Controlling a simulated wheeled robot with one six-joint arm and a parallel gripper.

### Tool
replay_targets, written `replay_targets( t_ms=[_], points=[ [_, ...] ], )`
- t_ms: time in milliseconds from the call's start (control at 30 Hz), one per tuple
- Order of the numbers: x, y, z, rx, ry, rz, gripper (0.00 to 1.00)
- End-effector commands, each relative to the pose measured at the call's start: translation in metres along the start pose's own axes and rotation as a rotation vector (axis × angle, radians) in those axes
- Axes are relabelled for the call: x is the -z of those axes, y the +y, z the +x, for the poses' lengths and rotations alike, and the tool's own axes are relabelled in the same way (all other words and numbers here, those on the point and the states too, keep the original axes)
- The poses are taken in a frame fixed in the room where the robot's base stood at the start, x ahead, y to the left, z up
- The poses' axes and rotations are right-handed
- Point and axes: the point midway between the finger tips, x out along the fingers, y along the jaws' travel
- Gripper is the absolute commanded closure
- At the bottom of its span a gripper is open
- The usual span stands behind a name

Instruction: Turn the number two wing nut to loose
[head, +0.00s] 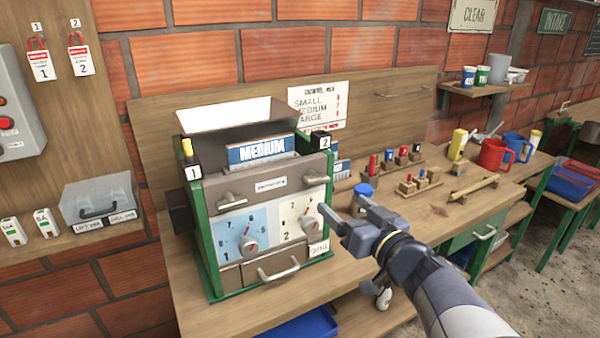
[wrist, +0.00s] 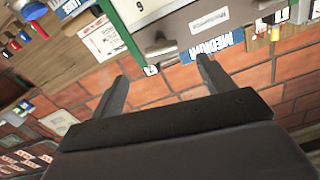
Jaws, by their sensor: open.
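The machine (head: 206,232) stands on the bench with a green frame and a grey-brown front. A grey wing nut (head: 316,178) sits at its upper right, below the black block marked 2 (head: 321,141). It also shows in the wrist view (wrist: 160,46), beyond and roughly between my fingertips. A second grey wing nut (head: 231,198) is at the upper left, on the side of the plate marked 1 (head: 194,171). My gripper (head: 349,207) is open and empty, right of the machine's front and below the right wing nut. Its open fingers show in the wrist view (wrist: 163,69).
Two dial panels (head: 240,236) and a drawer handle (head: 279,270) are below the wing nuts. A blue-capped jar (head: 363,192) and small pegged blocks (head: 407,185) stand on the bench behind my gripper. Red (head: 493,155) and blue mugs stand farther right.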

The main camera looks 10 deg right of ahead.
Motion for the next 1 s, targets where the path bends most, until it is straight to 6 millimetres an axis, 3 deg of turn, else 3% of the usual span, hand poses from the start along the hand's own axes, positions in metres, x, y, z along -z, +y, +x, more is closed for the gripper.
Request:
replay_targets(
  t_ms=[500,700,1000],
  points=[
    [-0.001,-0.001,0.084,0.002,-0.002,-0.003,0.24],
    [-0.001,0.0,0.098,0.0,-0.001,-0.005,0.24],
    [-0.001,0.0,0.1,0.0,-0.001,-0.005,0.24]
  ],
)
